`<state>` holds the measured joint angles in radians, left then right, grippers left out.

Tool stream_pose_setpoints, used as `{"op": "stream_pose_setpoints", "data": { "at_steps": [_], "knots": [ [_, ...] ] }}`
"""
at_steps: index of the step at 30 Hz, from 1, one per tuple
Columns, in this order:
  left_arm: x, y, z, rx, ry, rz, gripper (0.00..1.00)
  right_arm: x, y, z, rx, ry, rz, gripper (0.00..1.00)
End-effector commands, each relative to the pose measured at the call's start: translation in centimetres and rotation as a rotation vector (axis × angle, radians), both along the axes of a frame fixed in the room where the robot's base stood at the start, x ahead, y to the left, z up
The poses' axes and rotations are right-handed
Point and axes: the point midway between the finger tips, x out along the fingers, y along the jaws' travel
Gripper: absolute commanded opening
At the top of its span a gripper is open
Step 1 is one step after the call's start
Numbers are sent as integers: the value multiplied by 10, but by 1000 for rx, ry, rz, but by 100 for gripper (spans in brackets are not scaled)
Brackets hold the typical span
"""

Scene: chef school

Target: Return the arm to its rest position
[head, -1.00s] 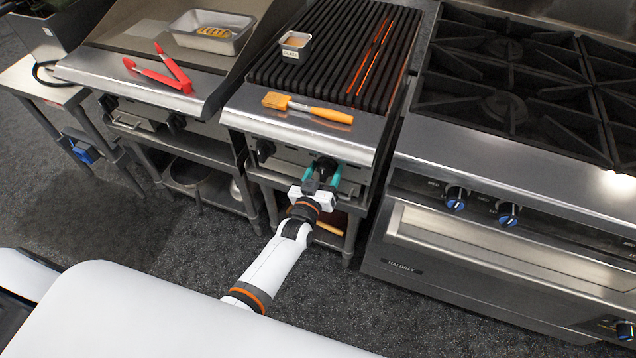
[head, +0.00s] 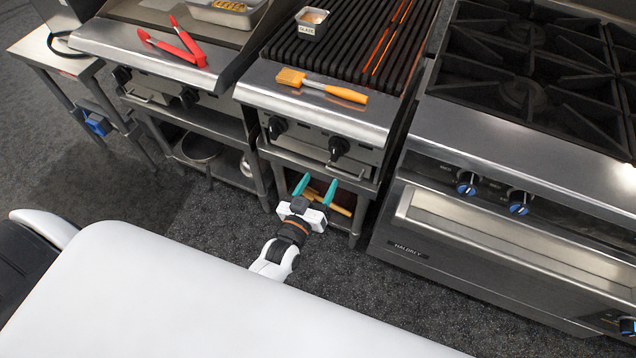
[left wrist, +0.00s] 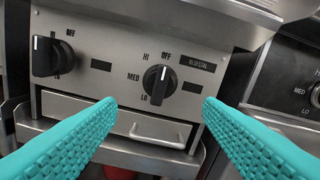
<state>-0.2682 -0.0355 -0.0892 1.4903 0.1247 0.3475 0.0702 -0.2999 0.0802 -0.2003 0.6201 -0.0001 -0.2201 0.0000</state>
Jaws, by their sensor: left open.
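My left gripper (head: 315,188) is open and empty, with two teal fingers. In the head view it hangs in front of the charbroiler's lower shelf, below the control panel. In the left wrist view its fingers (left wrist: 160,120) are spread wide, and the right knob (left wrist: 160,84) shows between and beyond them, apart from them. That knob (head: 339,148) also shows in the head view, clear of the gripper. My right gripper is not in view.
The charbroiler (head: 310,112) carries a brush (head: 322,87) on its front ledge and a small labelled container (head: 312,20) on its grate. Red tongs (head: 175,43) lie on the griddle at left. A range (head: 500,220) stands at right. Open floor (head: 370,300) lies below.

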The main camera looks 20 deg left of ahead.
Motion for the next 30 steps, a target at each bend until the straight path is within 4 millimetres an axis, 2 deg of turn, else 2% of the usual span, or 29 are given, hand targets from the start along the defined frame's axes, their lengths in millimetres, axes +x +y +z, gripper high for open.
{"op": "stream_pose_setpoints", "data": {
  "at_steps": [8,10,11,13,16,20,21,23,24,26,27,30],
  "knots": [
    [0,0,-1,0,2,0,61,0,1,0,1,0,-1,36],
    [-2,-1,-8,5,21,-4,61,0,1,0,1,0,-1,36],
    [-4,-1,-15,9,39,-9,61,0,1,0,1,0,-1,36],
    [-12,-3,-40,26,106,-24,61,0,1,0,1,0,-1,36],
    [-35,-7,-96,66,262,-59,61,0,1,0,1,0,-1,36],
    [-88,-7,-181,134,519,-117,61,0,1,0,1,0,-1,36],
    [-108,-5,-205,155,596,-134,61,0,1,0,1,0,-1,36],
    [-140,-2,-238,187,713,-162,61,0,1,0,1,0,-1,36],
    [-163,2,-259,210,791,-178,61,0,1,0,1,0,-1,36],
    [-200,9,-286,242,906,-203,61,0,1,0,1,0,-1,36],
    [-225,14,-302,264,982,-220,61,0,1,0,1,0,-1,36],
    [-286,28,-333,312,1155,-257,61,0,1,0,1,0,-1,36]
  ]
}}
